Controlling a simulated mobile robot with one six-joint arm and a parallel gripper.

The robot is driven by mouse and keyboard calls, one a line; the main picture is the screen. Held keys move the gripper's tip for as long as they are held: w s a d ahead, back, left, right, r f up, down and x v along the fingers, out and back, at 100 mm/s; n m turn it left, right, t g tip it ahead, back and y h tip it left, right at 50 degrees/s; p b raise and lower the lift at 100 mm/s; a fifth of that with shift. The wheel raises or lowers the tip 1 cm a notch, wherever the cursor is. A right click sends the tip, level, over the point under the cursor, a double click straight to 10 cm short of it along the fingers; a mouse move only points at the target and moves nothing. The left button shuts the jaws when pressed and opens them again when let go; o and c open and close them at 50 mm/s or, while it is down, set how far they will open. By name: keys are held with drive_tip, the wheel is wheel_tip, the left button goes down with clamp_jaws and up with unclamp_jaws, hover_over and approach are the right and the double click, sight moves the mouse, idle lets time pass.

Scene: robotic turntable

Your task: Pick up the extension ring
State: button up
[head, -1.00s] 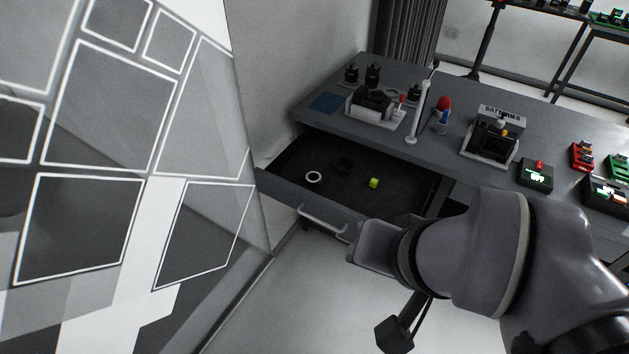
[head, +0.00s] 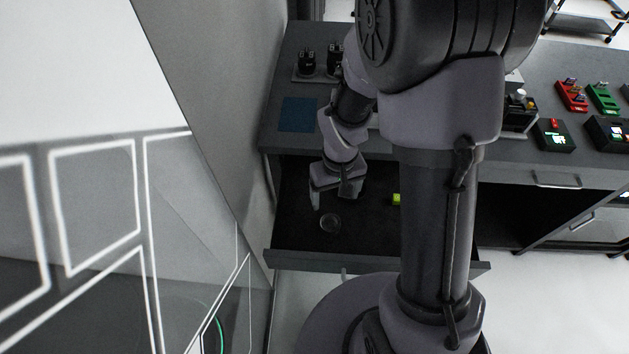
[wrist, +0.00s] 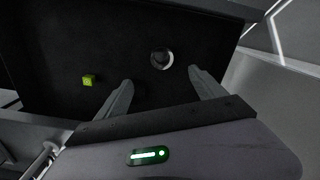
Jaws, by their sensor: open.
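A pale ring, likely the extension ring (head: 330,230), lies in the open drawer. It also shows in the wrist view (wrist: 163,66), with a bright rim and dark middle. My gripper (head: 332,197) is inside the drawer area, pointing down, just behind the ring in the head view. In the wrist view my gripper (wrist: 161,79) has its two fingers spread with nothing between them. The ring appears just beyond the fingertips, roughly centred between them. The height of the fingertips above the ring cannot be told.
A small yellow-green cube (head: 397,199) lies in the drawer (head: 300,259) to the right; it also shows in the wrist view (wrist: 89,80). The desk (head: 268,128) is above and behind, with a blue square (head: 298,114) and black parts. A partition (head: 215,100) stands close at left.

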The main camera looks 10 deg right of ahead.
drive_tip(key=b, duration=0.4)
hover_over(330, 223)
drive_tip(key=f, duration=0.7)
drive_tip(key=d+f, duration=0.1)
drive_tip(key=f, duration=0.2)
drive_tip(key=shift+s+f, duration=0.25)
drive_tip(key=shift+s, duration=0.1)
drive_tip(key=f+b, duration=0.2)
drive_tip(key=f, duration=0.1)
drive_tip(key=w+f+b, duration=0.1)
drive_tip(key=f, duration=0.1)
drive_tip(key=shift+a+f, duration=0.15)
drive_tip(key=shift+a, duration=0.25)
drive_tip(key=shift+s, duration=0.1)
drive_tip(key=shift+c, duration=1)
drive_tip(key=shift+r, duration=0.2)
drive_tip(key=c, duration=1.3)
